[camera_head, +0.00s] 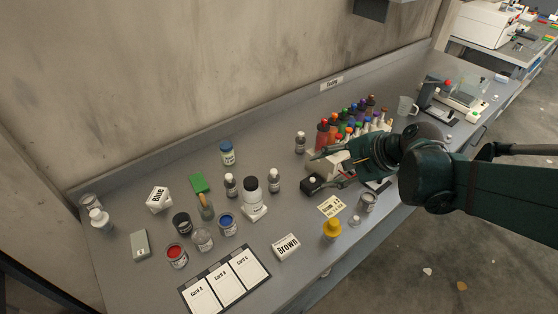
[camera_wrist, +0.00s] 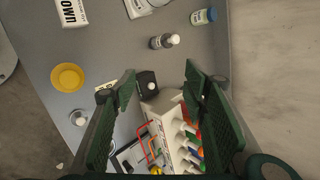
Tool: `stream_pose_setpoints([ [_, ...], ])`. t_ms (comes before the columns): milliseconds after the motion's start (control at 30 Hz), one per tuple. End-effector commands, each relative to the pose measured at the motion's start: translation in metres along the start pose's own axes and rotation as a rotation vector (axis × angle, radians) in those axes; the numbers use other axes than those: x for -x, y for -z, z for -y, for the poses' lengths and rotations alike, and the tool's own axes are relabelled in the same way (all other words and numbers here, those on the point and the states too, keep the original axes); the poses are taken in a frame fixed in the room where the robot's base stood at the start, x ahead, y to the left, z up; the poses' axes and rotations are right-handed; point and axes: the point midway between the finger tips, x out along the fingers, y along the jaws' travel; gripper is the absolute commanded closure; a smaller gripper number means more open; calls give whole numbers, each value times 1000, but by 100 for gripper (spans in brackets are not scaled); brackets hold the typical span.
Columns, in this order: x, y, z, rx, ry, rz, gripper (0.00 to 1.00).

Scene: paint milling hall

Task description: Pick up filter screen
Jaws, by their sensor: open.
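I cannot surely tell which thing is the filter screen. A yellow round, cup-like piece (camera_head: 333,229) stands near the bench's front edge; it also shows at the left of the wrist view (camera_wrist: 68,77). My gripper (camera_head: 324,171) is open and empty over the bench, to the right of the middle. In the wrist view the fingers (camera_wrist: 160,72) are spread wide. A small black box with a white knob (camera_wrist: 147,84) shows between them. Thin red and orange loops (camera_wrist: 147,143) show lower, near a white rack (camera_wrist: 172,130); what they are is unclear.
Several coloured bottles (camera_head: 348,124) crowd the rack beside my gripper. A metal can (camera_head: 368,202) and a "Brown" box (camera_head: 286,247) stand near the front edge. Jars, white-capped bottles and three cards (camera_head: 226,282) fill the left. The wall (camera_head: 200,80) bounds the back.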

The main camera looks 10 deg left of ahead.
Motion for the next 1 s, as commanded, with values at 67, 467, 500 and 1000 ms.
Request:
stream_pose_setpoints([
  [67,-16,3,1,-55,11,32,56],
  [467,-80,8,9,-334,52,200,56],
  [500,-86,8,10,-362,55,218,56],
  [1000,-158,15,8,-686,54,448,56],
])
